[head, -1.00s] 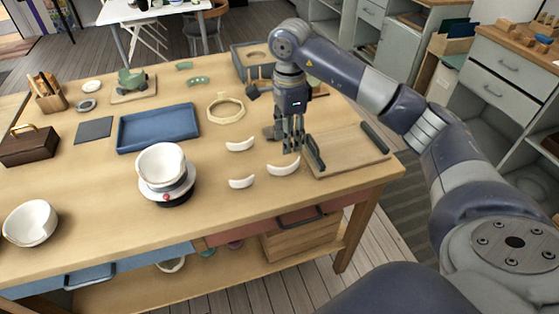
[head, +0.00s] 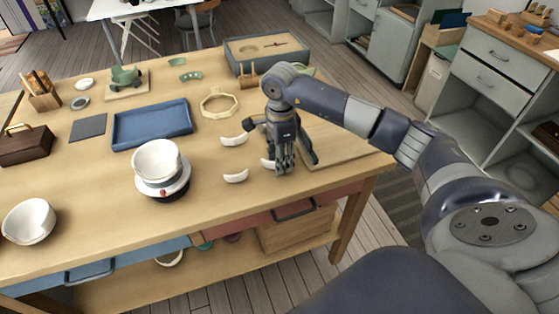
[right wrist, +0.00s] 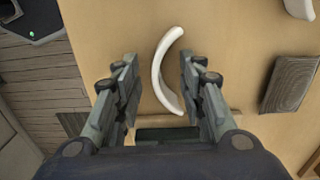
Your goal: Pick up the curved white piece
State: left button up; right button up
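Three curved white pieces lie on the wooden table in the head view: an upper one (head: 235,140), a lower one (head: 235,176) and a right one (head: 267,163). My right gripper (head: 284,167) points down over the right piece and hides part of it. In the right wrist view, the open fingers of my right gripper (right wrist: 160,78) stand on either side of a curved white piece (right wrist: 158,72), with gaps between. I cannot tell whether the fingertips are at its height. Part of another white piece (right wrist: 299,8) shows at the upper right. My left gripper is not in view.
A wooden board (head: 345,143) with dark handles lies right of my right gripper. A white bowl (head: 157,159) stands on a round base to the left. A blue tray (head: 152,125) and a pale octagonal ring (head: 219,103) lie farther back.

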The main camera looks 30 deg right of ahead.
grip_shut()
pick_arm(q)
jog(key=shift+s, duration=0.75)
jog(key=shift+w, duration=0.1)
pick_arm(e)
jog(key=shift+r, duration=0.2)
